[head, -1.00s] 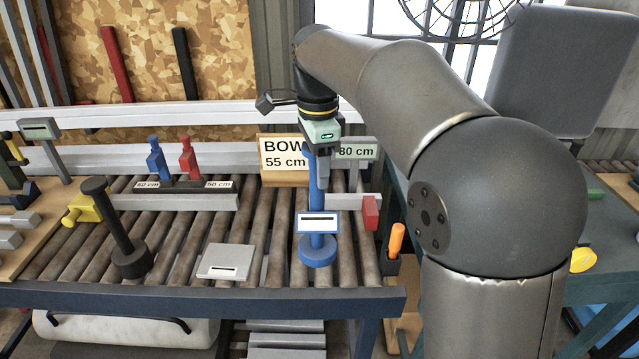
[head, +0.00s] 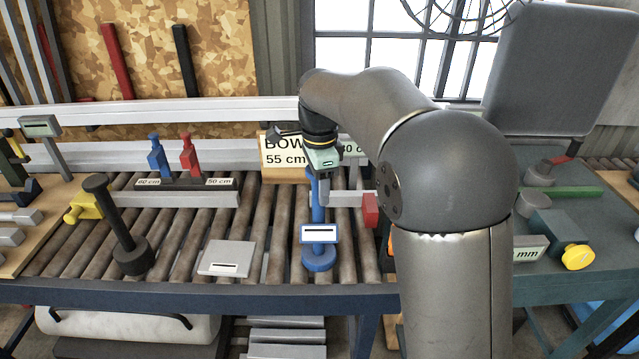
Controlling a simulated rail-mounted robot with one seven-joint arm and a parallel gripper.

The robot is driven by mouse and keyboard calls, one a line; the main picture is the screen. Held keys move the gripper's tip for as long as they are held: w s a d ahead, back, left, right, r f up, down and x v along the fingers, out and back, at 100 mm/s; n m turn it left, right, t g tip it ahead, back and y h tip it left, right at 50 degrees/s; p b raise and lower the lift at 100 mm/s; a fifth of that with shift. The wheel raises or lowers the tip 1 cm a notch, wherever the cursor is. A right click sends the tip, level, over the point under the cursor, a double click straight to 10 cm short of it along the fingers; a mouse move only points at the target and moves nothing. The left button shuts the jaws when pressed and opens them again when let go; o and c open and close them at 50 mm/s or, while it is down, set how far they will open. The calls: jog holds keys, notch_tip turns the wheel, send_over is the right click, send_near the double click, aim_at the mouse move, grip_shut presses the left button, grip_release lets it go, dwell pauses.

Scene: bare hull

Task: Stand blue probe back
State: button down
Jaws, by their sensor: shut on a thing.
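The blue probe (head: 318,259) is a slim blue post on a round blue base, with a white label plate with a black bar low on its front. It is close to upright above the roller bed. I cannot tell whether its base touches the rollers. My gripper (head: 322,183) points down and is shut on the upper part of the post. The fingers hide part of the post's top.
The roller bed (head: 183,246) carries a grey plate (head: 227,257) and a black round-based stand (head: 121,232) to the left. A "BOW 55 cm" sign (head: 284,158) is behind the probe. A red block (head: 370,210) is close on its right. Small blue (head: 157,158) and red (head: 190,157) clamps stand behind left.

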jog(key=shift+f, duration=0.15)
jog(key=c, duration=0.6)
grip_release()
notch_tip(320, 180, up, 12)
jog(key=shift+r, duration=0.2)
jog(key=s+d+f+n, duration=0.5)
jog(key=s+f, duration=0.1)
jog(key=s, duration=0.3)
jog(key=s+d+f+n, duration=0.5)
jog(key=s+f, duration=0.2)
jog(key=s, duration=0.3)
jog(key=s+d+f+n, duration=0.5)
jog(key=s+f, duration=0.1)
jog(key=s, duration=0.4)
jog(key=shift+f+t, duration=0.3)
